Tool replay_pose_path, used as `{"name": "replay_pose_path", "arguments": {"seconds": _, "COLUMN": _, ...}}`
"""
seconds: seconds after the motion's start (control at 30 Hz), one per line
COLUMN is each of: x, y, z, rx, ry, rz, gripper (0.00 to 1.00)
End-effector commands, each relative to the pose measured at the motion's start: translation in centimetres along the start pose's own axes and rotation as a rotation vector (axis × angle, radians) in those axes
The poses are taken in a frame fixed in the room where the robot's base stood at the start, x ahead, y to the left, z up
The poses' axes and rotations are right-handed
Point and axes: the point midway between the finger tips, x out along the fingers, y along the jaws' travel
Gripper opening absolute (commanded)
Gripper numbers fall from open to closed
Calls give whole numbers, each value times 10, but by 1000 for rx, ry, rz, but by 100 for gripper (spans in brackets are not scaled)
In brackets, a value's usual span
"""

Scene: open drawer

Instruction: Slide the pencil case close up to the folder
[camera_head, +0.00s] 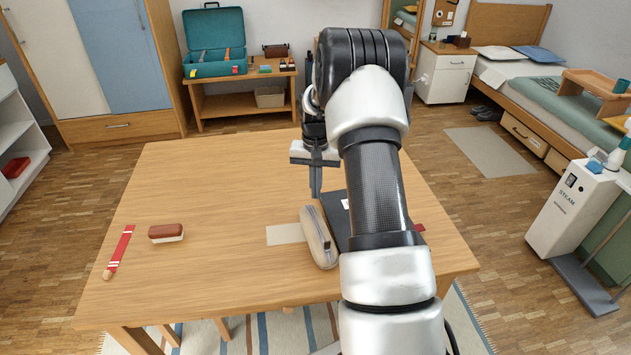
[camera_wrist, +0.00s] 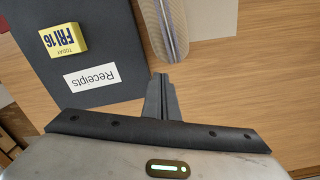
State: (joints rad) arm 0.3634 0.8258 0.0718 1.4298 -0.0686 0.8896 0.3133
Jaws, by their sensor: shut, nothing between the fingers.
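The pencil case (camera_head: 318,238) is beige and long with a zip along its top. It lies on the table beside the dark folder (camera_head: 334,205), which my arm partly hides. In the wrist view the pencil case (camera_wrist: 162,28) is cut off by the top edge. There the folder (camera_wrist: 107,62), labelled "Receipts", lies close along its left side; I cannot tell if they touch. My gripper (camera_head: 316,193) points down beyond the case's far end. In the wrist view its fingers (camera_wrist: 161,80) are together and empty, near that end.
A yellow date block (camera_wrist: 63,40) sits on the folder. A pale flat sheet (camera_head: 285,234) lies left of the pencil case. A brown brush (camera_head: 166,233) and a red strip (camera_head: 121,246) lie at the table's left. The table (camera_head: 220,185) is clear between them and my gripper.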

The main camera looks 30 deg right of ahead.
Motion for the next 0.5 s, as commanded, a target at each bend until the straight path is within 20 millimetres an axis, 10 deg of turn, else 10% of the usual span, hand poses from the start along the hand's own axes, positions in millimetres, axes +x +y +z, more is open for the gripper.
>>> {"name": "replay_pose_path", "arguments": {"seconds": 0.5, "x": 41, "y": 0, "z": 0, "rx": -1, "ry": 1, "rz": -1, "gripper": 0}}
